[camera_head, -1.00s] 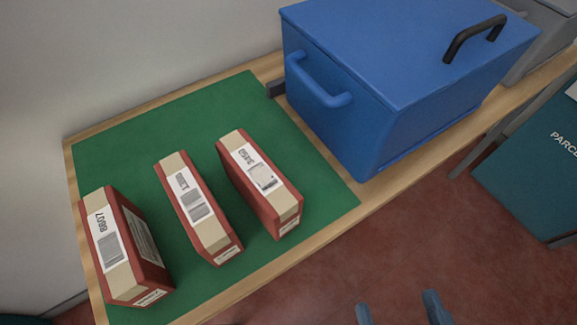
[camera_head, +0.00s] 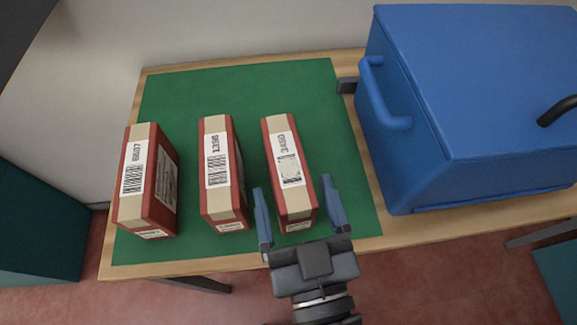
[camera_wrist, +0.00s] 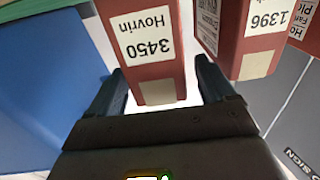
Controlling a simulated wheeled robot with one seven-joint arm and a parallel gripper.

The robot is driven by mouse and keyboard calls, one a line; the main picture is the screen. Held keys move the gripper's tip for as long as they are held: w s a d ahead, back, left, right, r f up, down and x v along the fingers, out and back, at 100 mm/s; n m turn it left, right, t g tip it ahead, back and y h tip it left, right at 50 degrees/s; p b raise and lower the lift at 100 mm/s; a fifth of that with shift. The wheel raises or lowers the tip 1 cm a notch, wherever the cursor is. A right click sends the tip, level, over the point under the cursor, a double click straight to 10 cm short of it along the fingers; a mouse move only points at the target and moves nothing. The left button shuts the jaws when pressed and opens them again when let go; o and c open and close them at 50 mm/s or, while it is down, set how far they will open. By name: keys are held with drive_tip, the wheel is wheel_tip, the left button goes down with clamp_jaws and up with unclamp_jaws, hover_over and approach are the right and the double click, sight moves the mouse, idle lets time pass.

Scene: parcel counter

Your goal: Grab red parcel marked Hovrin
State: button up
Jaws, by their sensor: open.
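Three red parcels with tan tape stand in a row on a green mat (camera_head: 300,85). The rightmost parcel (camera_head: 281,128) is the one labelled "3450 Hovrin", read upside down in the wrist view (camera_wrist: 158,88). My gripper (camera_head: 298,195) is open, its blue-grey fingers on either side of the Hovrin parcel's near end. In the wrist view its fingers (camera_wrist: 160,82) also flank that parcel. Whether either finger touches it I cannot tell. The middle parcel (camera_head: 239,214), marked 1396, stands close left of my left finger in the head view. The leftmost parcel (camera_head: 164,216) is marked 8607.
A large blue lidded box (camera_head: 460,75) with handles stands right of the mat on the wooden counter (camera_head: 232,262). The gap between the Hovrin and middle parcels is narrow. Mat behind the parcels is bare. A wall runs along the back.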

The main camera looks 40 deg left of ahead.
sight(291, 178)
drive_tip(key=shift+p+x, duration=0.35)
drive_tip(key=shift+x, duration=1.4)
drive_tip(key=shift+c, duration=0.5)
drive_tip(key=c, duration=1.2)
drive_tip(key=shift+r, duration=0.1)
